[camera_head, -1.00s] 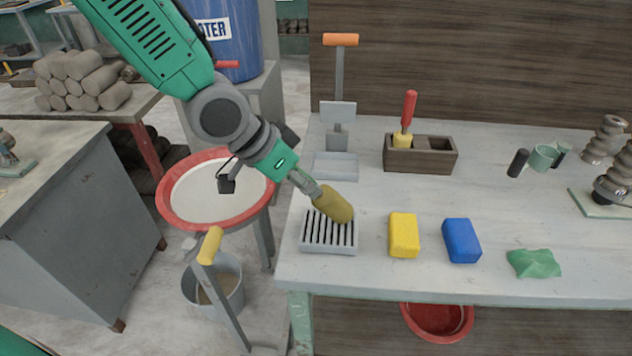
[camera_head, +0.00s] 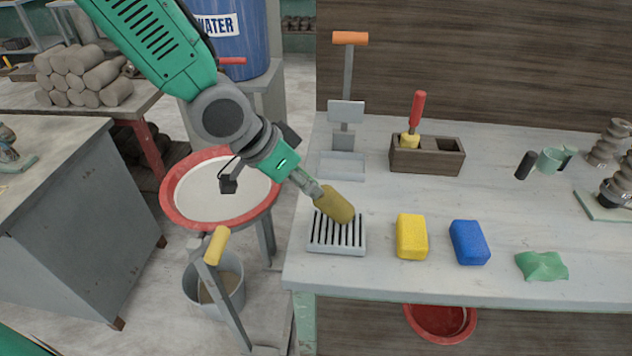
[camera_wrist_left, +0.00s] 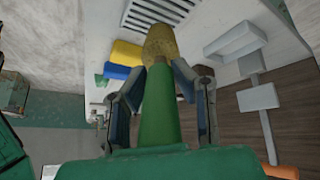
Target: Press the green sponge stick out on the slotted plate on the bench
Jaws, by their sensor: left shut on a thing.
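The green sponge stick shows its green handle (camera_wrist_left: 158,112) and dull yellow sponge head (camera_wrist_left: 160,43) in the left wrist view. In the head view the sponge head (camera_head: 335,205) tilts down to the right over the back part of the slotted plate (camera_head: 337,247). I cannot tell whether it touches the slats. My left gripper (camera_head: 302,181) is shut on the stick's handle, up and left of the plate; its fingers flank the handle in the wrist view (camera_wrist_left: 160,85). The grey plate lies near the bench's front left corner. My right gripper is not in view.
On the bench (camera_head: 490,200), a yellow sponge (camera_head: 412,237), a blue sponge (camera_head: 469,242) and a green cloth (camera_head: 541,266) lie right of the plate. A wooden box (camera_head: 427,160) holds a red-handled tool (camera_head: 416,112). A red-rimmed basin (camera_head: 185,215) stands left.

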